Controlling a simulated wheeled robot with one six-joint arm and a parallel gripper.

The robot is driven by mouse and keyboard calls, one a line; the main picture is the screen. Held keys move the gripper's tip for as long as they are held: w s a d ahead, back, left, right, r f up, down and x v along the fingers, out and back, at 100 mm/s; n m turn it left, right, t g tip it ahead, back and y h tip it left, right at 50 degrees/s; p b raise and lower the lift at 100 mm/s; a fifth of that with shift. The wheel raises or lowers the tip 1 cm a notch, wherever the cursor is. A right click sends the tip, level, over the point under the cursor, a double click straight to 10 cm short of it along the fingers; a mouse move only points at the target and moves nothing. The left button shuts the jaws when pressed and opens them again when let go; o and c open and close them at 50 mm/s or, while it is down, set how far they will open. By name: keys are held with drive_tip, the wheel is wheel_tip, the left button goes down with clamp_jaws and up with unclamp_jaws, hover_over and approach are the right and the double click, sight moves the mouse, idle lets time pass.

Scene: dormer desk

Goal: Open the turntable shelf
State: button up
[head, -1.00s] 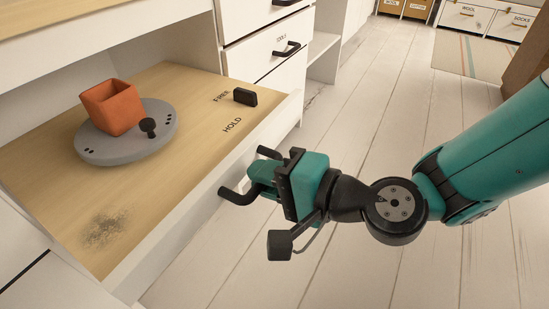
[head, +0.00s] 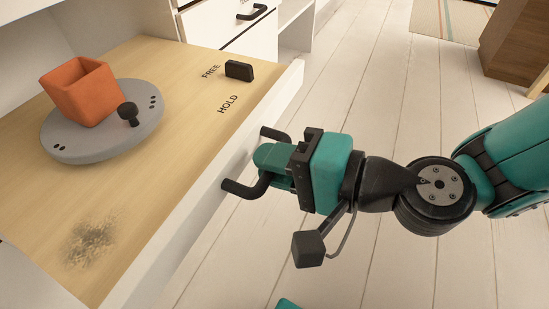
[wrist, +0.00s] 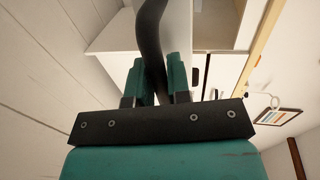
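The turntable shelf (head: 185,160) is a wood-topped pull-out board with a white front, standing out from the white cabinet. A round grey turntable (head: 75,148) lies on it, with a black knob (head: 128,114) and an orange square pot (head: 82,92). A black block (head: 239,70) sits beside the FREE marking; HOLD is marked nearer the front. My gripper (head: 270,158) is at the shelf's black bar handle (head: 240,190), shut around its middle. In the wrist view the handle (wrist: 150,35) passes between the two teal fingers (wrist: 155,80).
Closed white drawers (head: 235,30) with black handles stand behind the shelf. The pale plank floor (head: 340,75) is open to the right. A brown wooden piece (head: 515,45) and a striped rug (head: 450,20) are at the far right.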

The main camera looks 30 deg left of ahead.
drive_tip(key=o, duration=0.3)
drive_tip(key=shift+o, duration=0.2)
drive_tip(key=b+v, duration=1.2)
drive_tip(key=v, duration=0.5)
drive_tip(key=shift+d+b, duration=0.25)
drive_tip(key=shift+b, duration=0.1)
drive_tip(key=shift+r, duration=0.2)
